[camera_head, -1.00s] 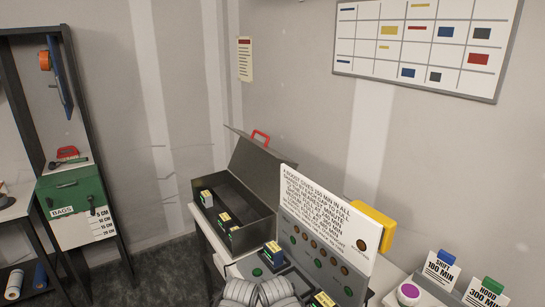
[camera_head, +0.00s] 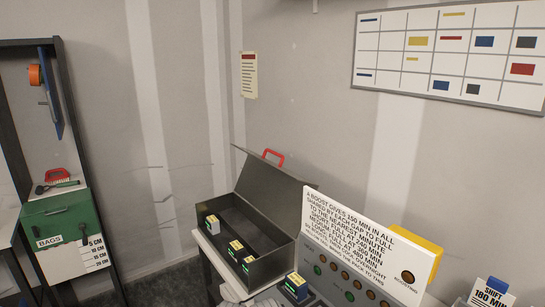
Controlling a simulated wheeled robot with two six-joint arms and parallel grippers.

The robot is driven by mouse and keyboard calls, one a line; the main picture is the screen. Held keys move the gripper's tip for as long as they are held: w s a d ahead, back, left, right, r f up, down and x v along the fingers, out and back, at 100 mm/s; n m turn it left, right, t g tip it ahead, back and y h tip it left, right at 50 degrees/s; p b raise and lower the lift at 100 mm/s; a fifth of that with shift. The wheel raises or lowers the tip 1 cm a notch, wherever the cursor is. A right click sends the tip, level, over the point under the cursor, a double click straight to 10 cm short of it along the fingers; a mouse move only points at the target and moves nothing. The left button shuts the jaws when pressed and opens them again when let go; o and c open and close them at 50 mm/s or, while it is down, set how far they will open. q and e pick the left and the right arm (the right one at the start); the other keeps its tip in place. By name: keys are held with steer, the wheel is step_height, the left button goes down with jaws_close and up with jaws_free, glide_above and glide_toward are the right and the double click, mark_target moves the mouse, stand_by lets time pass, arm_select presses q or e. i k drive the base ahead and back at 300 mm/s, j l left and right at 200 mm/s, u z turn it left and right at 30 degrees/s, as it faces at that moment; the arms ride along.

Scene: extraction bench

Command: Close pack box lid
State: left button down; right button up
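The pack box (camera_head: 283,266) is a dark grey metal case on the bench, left of the white instruction board. Its lid (camera_head: 266,188) stands open, tilted up at the back, with a red handle (camera_head: 273,155) on its top edge. Inside the box are a grey pack (camera_head: 212,225) at the left and yellow-topped packs (camera_head: 236,248) toward the near side. Neither of my grippers can be made out. Only a pale grey rounded part shows at the bottom edge, below the box.
The white instruction board (camera_head: 362,240) with a yellow block behind it stands right of the box. A blue pack (camera_head: 296,287) sits in front of the board. A shelf with a green bags box (camera_head: 62,228) stands far left. Floor between shelf and bench is clear.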

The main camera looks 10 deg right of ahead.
mark_target(276, 191)
steer(key=i+j, duration=0.25)
steer(key=j, duration=0.15)
steer(key=i+j+z, duration=0.1)
steer(key=i+j, duration=0.15)
steer(key=j, duration=0.15)
steer(key=z, duration=1.2)
